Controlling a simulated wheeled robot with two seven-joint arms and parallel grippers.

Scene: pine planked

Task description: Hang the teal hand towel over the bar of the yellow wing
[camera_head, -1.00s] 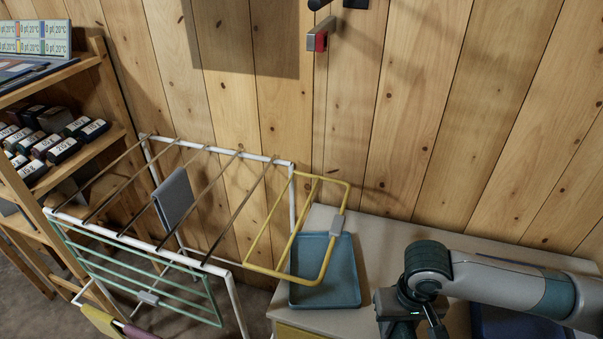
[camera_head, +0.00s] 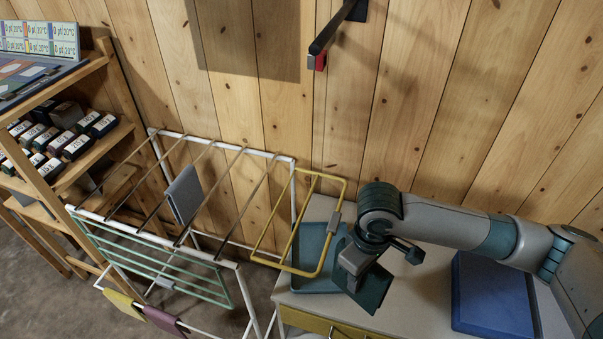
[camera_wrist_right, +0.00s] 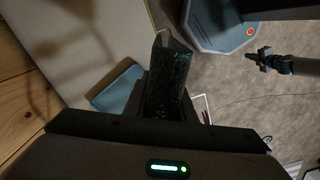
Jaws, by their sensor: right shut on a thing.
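The teal hand towel (camera_head: 374,290) hangs dark and folded from my right gripper (camera_head: 356,262), which is shut on it. Towel and gripper are just right of the yellow wing (camera_head: 291,226), apart from its bar, above the cabinet top. The yellow wing juts from the right side of the white drying rack and has a grey clip on its right bar. In the right wrist view the towel (camera_wrist_right: 166,85) hangs from the jaws, near the middle. A dark gripper-like shape (camera_wrist_right: 266,60) at the right of that view seems to be my left gripper; its jaws are unclear.
A teal tray (camera_head: 312,277) lies on the cabinet under the wing, and a blue tray (camera_head: 492,297) lies to the right. The rack (camera_head: 232,147) has a grey cloth (camera_head: 184,194) and a green wing (camera_head: 160,262). A wall bar (camera_head: 335,30) sticks out above.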

